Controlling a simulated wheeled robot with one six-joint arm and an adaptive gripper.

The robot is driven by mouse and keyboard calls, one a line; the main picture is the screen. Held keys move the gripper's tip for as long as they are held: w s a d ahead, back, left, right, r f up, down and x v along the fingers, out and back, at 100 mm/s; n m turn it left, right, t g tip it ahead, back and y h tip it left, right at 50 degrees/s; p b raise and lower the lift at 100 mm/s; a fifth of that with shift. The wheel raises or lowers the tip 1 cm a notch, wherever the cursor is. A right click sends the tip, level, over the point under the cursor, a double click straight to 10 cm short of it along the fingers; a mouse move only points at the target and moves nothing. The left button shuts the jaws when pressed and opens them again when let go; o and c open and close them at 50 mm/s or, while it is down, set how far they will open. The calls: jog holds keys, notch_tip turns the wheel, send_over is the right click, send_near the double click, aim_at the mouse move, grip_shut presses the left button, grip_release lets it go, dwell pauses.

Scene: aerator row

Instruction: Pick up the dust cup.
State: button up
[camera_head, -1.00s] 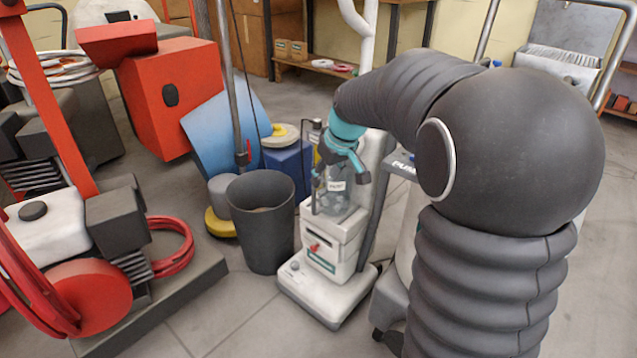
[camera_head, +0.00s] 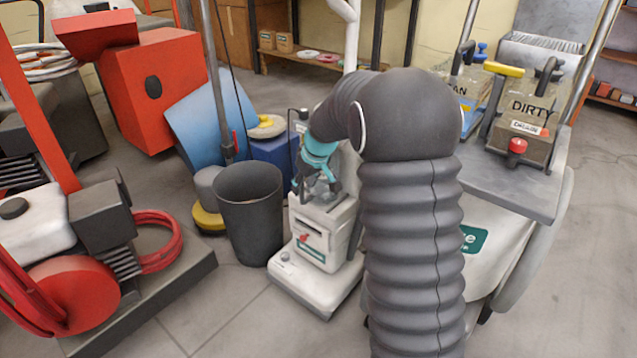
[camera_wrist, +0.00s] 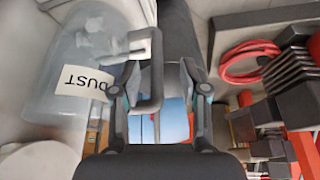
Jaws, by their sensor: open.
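The dust cup (camera_head: 322,190) is a clear grey cup seated in the front of a white upright vacuum (camera_head: 318,232). In the wrist view the dust cup (camera_wrist: 75,55) fills the left side, with a white DUST label and a grey handle (camera_wrist: 154,80). My gripper (camera_head: 306,180) is at the cup's upper front, partly hidden by my own arm. In the wrist view my gripper (camera_wrist: 157,88) is open, and the handle shows between its fingers. I cannot tell whether a finger touches it.
A dark bin (camera_head: 250,215) stands just left of the vacuum. A red machine with a coiled hose (camera_head: 158,242) is further left. On the right, a cart (camera_head: 515,190) carries a box marked DIRTY (camera_head: 528,108). Some floor in front is clear.

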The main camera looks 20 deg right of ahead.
aim_at(303, 189)
jog(key=x, duration=0.5)
jog(key=shift+w+d+f, duration=0.1)
jog(key=shift+d, duration=0.05)
grip_shut()
